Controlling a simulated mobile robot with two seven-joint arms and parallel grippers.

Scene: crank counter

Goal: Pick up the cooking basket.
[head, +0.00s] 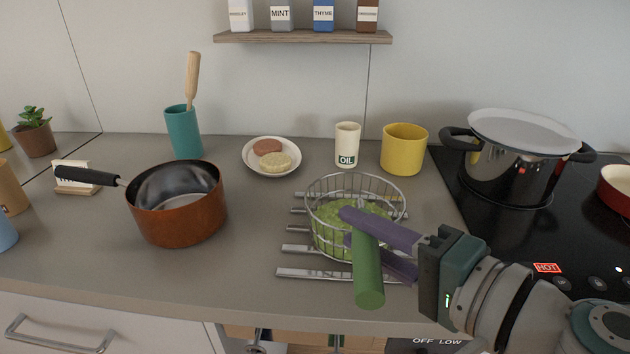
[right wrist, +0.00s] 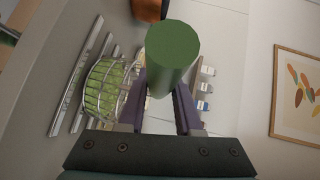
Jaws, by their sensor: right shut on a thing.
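The cooking basket (head: 325,230) is a round wire basket with green contents and a thick green handle (head: 368,275). In the head view it stands upright over a rack of metal bars (head: 300,273) on the counter; I cannot tell whether it touches the bars. My right gripper (head: 352,228) has its purple fingers on either side of the green handle and is shut on it. In the right wrist view the handle (right wrist: 172,50) rises between the fingers (right wrist: 162,108), and the basket (right wrist: 104,88) is at the left. My left gripper is not in view.
A copper pot (head: 178,215) stands left of the basket. A plate (head: 248,158), an oil cup (head: 347,145) and a yellow cup (head: 403,150) stand behind it. The black hob (head: 475,230) with a lidded steel pot (head: 510,170) and a HOT label is on the right.

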